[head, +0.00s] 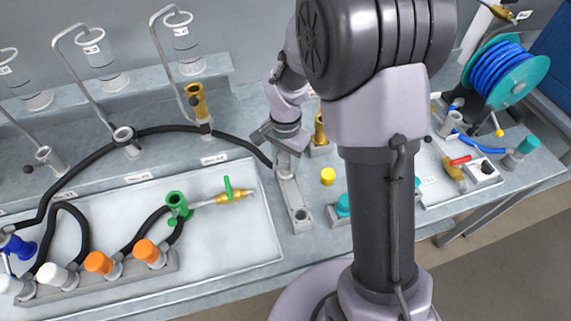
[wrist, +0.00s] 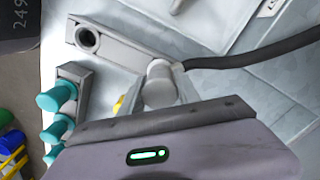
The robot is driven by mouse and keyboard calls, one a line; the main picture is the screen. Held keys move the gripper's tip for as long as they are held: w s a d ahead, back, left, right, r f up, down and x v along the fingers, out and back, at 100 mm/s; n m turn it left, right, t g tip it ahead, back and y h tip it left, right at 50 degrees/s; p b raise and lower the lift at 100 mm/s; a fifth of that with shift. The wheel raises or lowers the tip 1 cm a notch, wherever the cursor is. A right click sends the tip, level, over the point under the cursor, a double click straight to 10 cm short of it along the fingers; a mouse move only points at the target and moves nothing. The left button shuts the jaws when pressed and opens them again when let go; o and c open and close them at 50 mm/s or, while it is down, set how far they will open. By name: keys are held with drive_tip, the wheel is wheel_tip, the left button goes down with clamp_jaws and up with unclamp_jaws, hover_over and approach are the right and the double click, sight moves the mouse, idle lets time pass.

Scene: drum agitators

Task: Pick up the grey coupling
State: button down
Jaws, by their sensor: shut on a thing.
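My gripper (head: 282,152) is at the back end of a narrow grey holder bar (head: 292,200). In the wrist view its two fingers are shut on the grey coupling (wrist: 158,82), one on each side. A black hose (wrist: 240,61) runs from the coupling to the right in that view. The bar (wrist: 122,46) shows an empty round socket at its other end. The coupling is over or in the bar's near end; its lower part is hidden, so I cannot tell whether it is seated or lifted.
A brass fitting (head: 319,128) and a yellow cap (head: 327,176) stand to the right of the bar. Teal caps (wrist: 58,96) are on a grey block nearby. A white tray (head: 235,245) with hoses and orange and white caps lies left. My arm hides part of the bench.

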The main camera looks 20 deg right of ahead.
sight(288, 157)
drive_tip(key=shift+r, duration=0.15)
drive_tip(key=shift+r, duration=0.3)
drive_tip(key=r+p, duration=0.1)
drive_tip(key=s+r+p, duration=0.1)
drive_tip(key=r, duration=0.1)
drive_tip(key=shift+d, duration=0.2)
drive_tip(key=s+d, duration=0.2)
drive_tip(key=s, duration=0.5)
drive_tip(key=s+d+r+p, duration=0.1)
drive_tip(key=s+d, duration=0.1)
drive_tip(key=s, duration=0.5)
drive_tip(key=shift+d, duration=0.35)
drive_tip(key=shift+s+r+p, duration=0.1)
drive_tip(key=shift+p, duration=0.2)
